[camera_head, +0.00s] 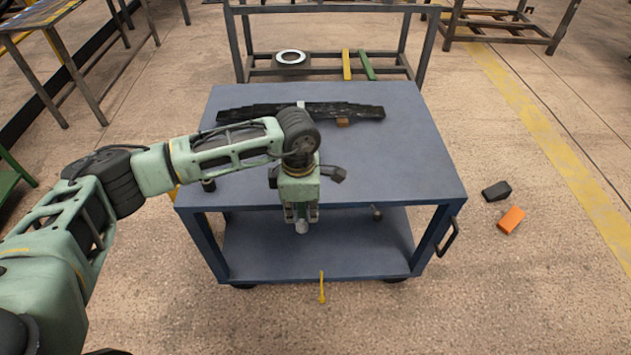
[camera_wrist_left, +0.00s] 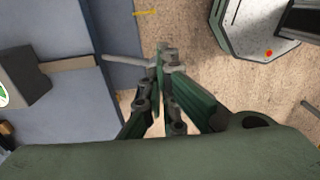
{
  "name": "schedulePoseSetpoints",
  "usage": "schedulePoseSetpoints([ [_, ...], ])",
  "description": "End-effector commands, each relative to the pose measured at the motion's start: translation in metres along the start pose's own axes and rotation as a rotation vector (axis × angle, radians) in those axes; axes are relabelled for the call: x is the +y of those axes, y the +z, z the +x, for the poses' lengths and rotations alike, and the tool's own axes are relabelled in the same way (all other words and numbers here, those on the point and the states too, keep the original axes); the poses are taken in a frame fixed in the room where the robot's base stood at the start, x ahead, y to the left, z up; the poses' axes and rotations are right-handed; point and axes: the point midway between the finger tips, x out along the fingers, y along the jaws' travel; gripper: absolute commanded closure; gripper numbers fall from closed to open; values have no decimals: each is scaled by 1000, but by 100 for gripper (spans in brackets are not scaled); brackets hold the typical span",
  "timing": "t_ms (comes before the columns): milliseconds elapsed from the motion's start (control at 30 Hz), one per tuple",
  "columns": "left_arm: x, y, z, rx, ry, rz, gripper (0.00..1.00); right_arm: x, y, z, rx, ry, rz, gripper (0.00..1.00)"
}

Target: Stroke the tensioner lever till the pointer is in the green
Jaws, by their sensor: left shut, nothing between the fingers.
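My left gripper (camera_head: 301,221) points down at the front edge of the blue cart (camera_head: 420,165). Its fingers are shut with nothing between them. In the left wrist view, a grey rod (camera_wrist_left: 126,62), probably the tensioner lever, runs out from the cart edge to beside the shut fingertips (camera_wrist_left: 165,52). I cannot tell whether they touch. A dark grey block (camera_wrist_left: 26,76) stands on the cart top. A white dial with green (camera_wrist_left: 2,93) is cut off at the left edge, so its pointer cannot be read. My arm hides this area in the head view. My right gripper is out of view.
A black leaf spring (camera_head: 350,111) lies across the back of the cart top. A small dark knob (camera_head: 377,214) shows below the front edge. A yellow piece (camera_head: 322,288) is in front. Black (camera_head: 496,191) and orange (camera_head: 511,220) blocks lie on the floor at right.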

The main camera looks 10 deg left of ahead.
Motion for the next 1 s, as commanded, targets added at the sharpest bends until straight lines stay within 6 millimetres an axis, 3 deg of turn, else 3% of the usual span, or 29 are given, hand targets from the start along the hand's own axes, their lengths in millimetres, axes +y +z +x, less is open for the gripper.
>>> schedulePoseSetpoints([
  [533,0,0,2,0,1,0,100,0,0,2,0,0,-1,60],
  [1000,0,0,50,-1,1,0,100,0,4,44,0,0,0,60],
])
